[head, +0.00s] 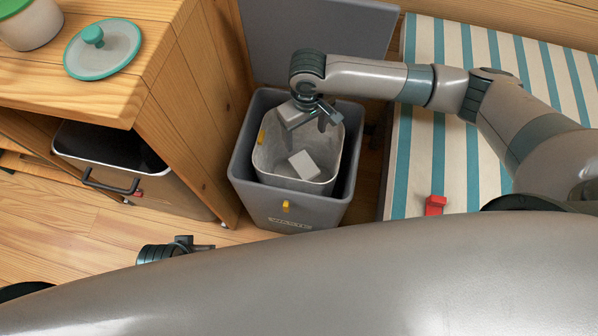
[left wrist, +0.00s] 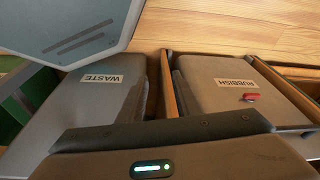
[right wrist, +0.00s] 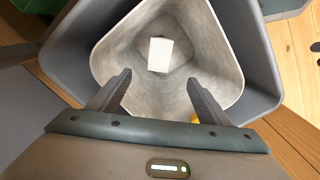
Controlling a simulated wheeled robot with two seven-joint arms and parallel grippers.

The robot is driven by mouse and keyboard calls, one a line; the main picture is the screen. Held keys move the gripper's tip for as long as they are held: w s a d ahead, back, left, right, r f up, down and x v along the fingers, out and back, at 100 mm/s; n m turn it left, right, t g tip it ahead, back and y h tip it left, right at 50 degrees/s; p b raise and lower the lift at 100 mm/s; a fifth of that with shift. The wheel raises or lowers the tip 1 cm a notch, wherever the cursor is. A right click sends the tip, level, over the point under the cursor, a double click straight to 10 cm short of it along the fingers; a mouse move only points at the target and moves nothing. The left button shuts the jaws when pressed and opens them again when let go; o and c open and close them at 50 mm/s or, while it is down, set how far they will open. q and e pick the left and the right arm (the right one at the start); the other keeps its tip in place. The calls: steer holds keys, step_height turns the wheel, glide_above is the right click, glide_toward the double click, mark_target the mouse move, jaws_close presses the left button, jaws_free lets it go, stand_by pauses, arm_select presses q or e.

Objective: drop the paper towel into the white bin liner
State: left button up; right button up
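The white paper towel (head: 303,165) is a small pale block inside the bin liner (head: 264,164). It also shows deep in the liner in the right wrist view (right wrist: 160,55); I cannot tell whether it lies on the bottom. The liner is an off-white, open-topped tub set in a grey bin (head: 240,176). My right gripper (head: 325,118) is over the liner's mouth, pointing down. Its fingers are apart in the right wrist view (right wrist: 157,90), with the towel beyond them, not gripped. My left gripper (head: 200,247) is low at the left, partly hidden by my body; its fingers do not show clearly.
The grey bin's lid (head: 310,40) stands open behind it. A wooden counter (head: 110,85) with a teal-handled lid (head: 92,37) is at the left, above a second bin (head: 140,185) labelled RUBBISH in the left wrist view. A striped cushion (head: 465,150) with a red item (head: 435,205) is at the right.

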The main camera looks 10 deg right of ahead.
arm_select(q)
steer(key=p+x, duration=0.2)
steer(key=x, duration=0.5)
steer(key=shift+s, duration=0.25)
arm_select(e)
step_height(320, 180, up, 17)
steer(key=shift+r, duration=0.2)
stand_by(0.6)
arm_select(q)
steer(key=w+d+f+t+h+p, duration=0.1)
steer(key=d+f+t+p, duration=0.2)
steer(key=f+p, duration=0.5)
steer(key=shift+w+d+t+p, duration=0.4)
steer(key=shift+d+p, duration=0.05)
steer(key=shift+p, duration=0.75)
arm_select(e)
step_height(320, 180, up, 10)
